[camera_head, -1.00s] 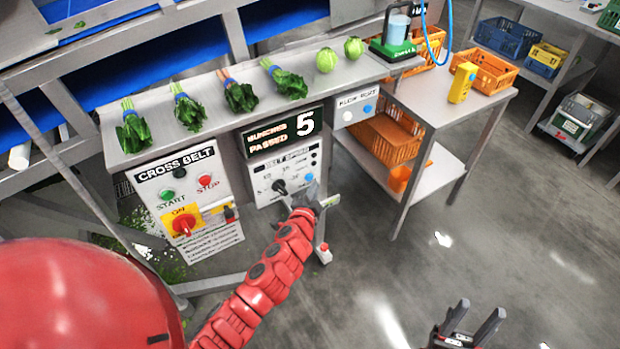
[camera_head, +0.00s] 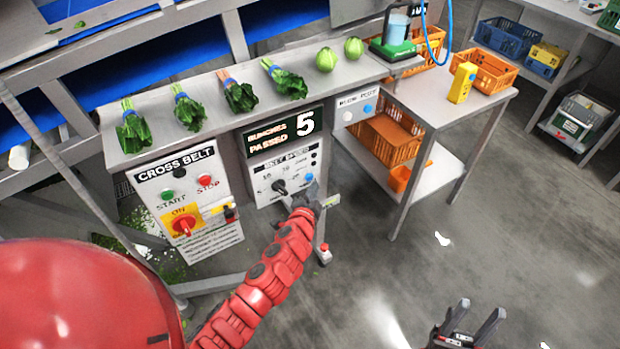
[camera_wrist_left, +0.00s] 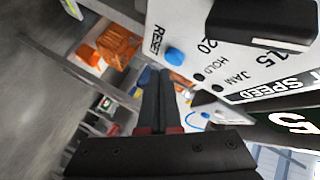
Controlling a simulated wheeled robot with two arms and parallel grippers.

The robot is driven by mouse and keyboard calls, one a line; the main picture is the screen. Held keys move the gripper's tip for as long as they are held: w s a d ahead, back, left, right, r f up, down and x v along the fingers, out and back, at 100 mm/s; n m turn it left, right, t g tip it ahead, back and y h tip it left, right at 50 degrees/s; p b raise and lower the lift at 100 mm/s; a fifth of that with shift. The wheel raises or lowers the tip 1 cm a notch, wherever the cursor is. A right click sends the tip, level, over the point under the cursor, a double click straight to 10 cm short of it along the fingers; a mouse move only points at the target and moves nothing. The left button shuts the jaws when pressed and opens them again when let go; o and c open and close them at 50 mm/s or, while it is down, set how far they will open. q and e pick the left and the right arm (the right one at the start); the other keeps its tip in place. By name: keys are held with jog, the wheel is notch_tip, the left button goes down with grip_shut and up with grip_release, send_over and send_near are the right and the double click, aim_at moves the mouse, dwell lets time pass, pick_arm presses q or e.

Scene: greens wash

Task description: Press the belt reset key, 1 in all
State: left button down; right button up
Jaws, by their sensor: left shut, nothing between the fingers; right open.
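The belt reset key is a round blue button (camera_head: 309,177) at the lower right of the white belt speed panel (camera_head: 268,192). In the left wrist view the blue button (camera_wrist_left: 175,56) sits beside the printed word RESET. My left gripper (camera_head: 312,190) is shut and empty just in front of the panel, close to the button. In the left wrist view its shut fingers (camera_wrist_left: 158,78) point toward the panel with their tips near the button. I cannot tell whether they touch it. My right gripper (camera_head: 480,312) is open and empty, low over the floor at the right.
A black dial (camera_head: 279,187) sits left of the button. The cross belt panel (camera_head: 185,200) with green, red and rotary controls is further left. The counter sign (camera_head: 285,131) above reads 5. A side table (camera_head: 425,100) stands to the right.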

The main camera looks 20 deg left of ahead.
pick_arm(q)
jog(key=shift+w+a, duration=0.15)
jog(key=shift+w+a, duration=0.15)
jog(key=shift+a, duration=0.05)
jog(key=shift+w+a, duration=0.25)
jog(key=shift+a, duration=0.15)
dwell(0.9)
dwell(0.4)
jog(key=shift+s+d, duration=0.5)
jog(key=shift+d, duration=0.2)
jog(key=s+d+b, duration=0.1)
jog(key=d, duration=0.1)
jog(key=s+d+b, duration=0.2)
dwell(0.3)
